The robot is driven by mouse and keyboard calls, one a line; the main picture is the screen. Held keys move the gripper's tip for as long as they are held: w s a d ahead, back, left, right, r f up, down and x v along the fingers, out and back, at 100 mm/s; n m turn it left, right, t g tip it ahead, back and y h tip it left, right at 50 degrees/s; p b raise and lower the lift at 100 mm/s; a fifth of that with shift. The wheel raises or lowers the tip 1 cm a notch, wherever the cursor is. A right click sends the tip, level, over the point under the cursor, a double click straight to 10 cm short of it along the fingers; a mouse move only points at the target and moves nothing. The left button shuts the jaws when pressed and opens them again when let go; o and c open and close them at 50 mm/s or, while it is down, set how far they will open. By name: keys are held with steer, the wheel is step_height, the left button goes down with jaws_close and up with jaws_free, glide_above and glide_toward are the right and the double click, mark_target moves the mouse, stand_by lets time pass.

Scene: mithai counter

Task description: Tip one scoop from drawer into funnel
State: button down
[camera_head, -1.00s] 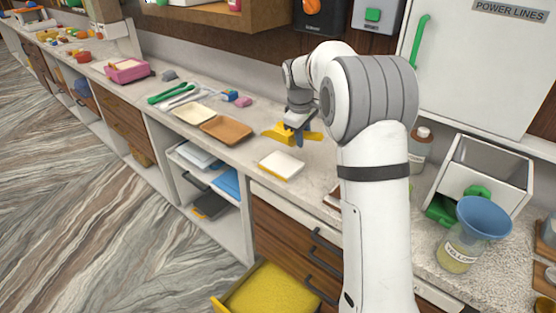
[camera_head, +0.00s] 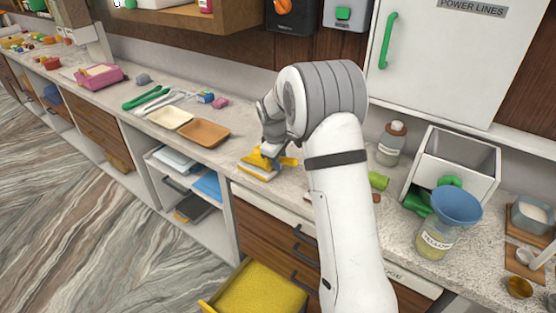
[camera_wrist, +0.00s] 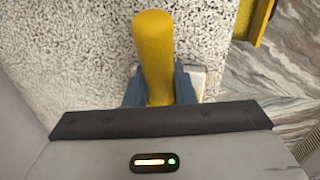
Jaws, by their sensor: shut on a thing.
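My gripper (camera_head: 271,155) is shut on a yellow scoop (camera_head: 288,161). In the wrist view its yellow handle (camera_wrist: 153,50) stands out between the dark fingers (camera_wrist: 160,88). The scoop is over the counter near its front edge; its bowl is partly hidden, so I cannot tell whether it holds anything. The drawer (camera_head: 206,305) below the counter is pulled open and filled with yellow grains (camera_head: 262,288). A blue funnel (camera_head: 457,204) sits on a jar labelled YELLOW (camera_head: 433,242) at the right, with some yellow content.
A pale flat tray (camera_head: 257,174) lies beneath the scoop, partly covered. A brown tray (camera_head: 203,132) and a cream tray (camera_head: 169,117) lie to its left. A metal bin (camera_head: 462,150) with green parts stands behind the funnel. A brown-capped bottle (camera_head: 391,145) is near the wall.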

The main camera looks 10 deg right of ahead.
steer(key=shift+f, duration=0.1)
steer(key=c, duration=1.2)
jaws_free()
steer(key=r, duration=0.2)
steer(key=a+r+b, duration=0.1)
steer(key=r, duration=0.3)
steer(key=shift+a+r+b, duration=0.25)
steer(key=shift+r+b, duration=0.05)
steer(key=shift+b, duration=0.05)
steer(key=shift+s+r, duration=0.15)
steer(key=shift+r, duration=0.2)
steer(key=s+d+r+m, duration=0.1)
steer(key=s+r+m, duration=0.1)
steer(key=s+r, duration=0.5)
steer(key=s+d+f+m+t+y, duration=0.1)
steer(key=s+m, duration=0.6)
steer(key=s, duration=2.2)
steer(key=shift+s+d+f+m, duration=0.2)
steer(key=shift+s+f+m, duration=0.1)
steer(key=shift+f, duration=0.25)
